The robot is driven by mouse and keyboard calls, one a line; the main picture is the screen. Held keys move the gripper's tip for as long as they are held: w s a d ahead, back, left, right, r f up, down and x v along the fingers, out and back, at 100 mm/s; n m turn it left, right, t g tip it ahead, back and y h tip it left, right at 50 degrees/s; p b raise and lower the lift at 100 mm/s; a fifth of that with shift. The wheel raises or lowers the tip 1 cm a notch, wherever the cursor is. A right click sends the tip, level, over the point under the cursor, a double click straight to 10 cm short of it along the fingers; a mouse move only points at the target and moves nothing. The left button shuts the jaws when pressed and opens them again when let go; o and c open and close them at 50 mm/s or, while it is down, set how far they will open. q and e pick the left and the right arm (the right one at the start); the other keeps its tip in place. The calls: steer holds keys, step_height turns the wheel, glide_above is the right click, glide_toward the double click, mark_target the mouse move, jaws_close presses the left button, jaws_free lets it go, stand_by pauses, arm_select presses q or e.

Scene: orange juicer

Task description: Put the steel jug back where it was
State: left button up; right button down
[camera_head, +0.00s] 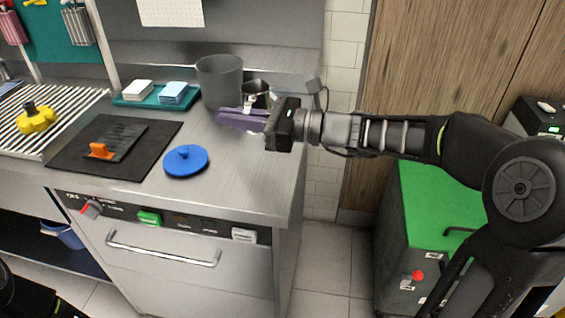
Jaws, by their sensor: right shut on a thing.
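The steel jug (257,88) stands out as a small dark, shiny vessel on the right part of the steel counter, just right of a tall grey container. Its lower part is hidden behind my right gripper. My right gripper (238,119) reaches in from the right with its purple fingers in front of the jug. It is shut on the jug, though the exact contact is hard to see. I cannot tell whether the jug's base touches the counter. My left gripper is not in view.
The tall grey container (220,82) stands close beside the jug. A blue lid (186,161), a black mat (68,156) and a teal tray (128,101) with sponge-like blocks lie to the left. The counter's front right is bare. A green-topped cabinet (425,200) stands right, across a floor gap.

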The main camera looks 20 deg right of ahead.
steer(key=shift+s+r, duration=0.25)
steer(key=shift+s, duration=0.25)
steer(key=shift+f+b, duration=0.35)
steer(key=shift+f, duration=2.8)
steer(key=shift+f, duration=1.85)
steer(key=shift+b, duration=0.3)
